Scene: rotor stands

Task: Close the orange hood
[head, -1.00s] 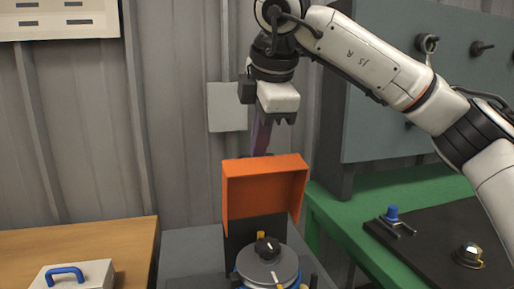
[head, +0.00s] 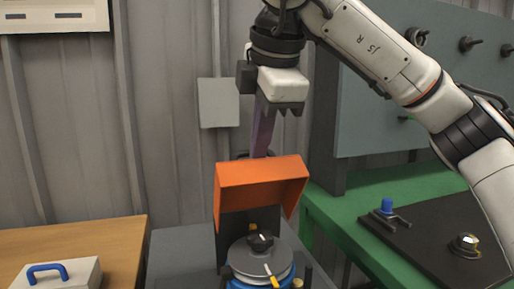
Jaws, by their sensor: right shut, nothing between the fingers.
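The orange hood (head: 262,177) stands raised and tilted above the rotor stand, in the middle of the head view. It is attached to a dark upright plate (head: 234,223) behind the rotor. Below its front edge is a grey rotor disc (head: 246,260) with a black knob, yellow marks and a blue base; the disc is uncovered. My right gripper (head: 262,154) points down behind the hood, its fingers shut and empty. The tips are at the hood's back upper edge, partly hidden; contact cannot be told for certain. My left gripper is out of view.
A wooden table (head: 110,234) at left holds a pale box with a blue handle (head: 47,272). A green bench (head: 325,212) at right carries a black board (head: 425,240) with a blue knob and a round fixture. A corrugated wall stands behind.

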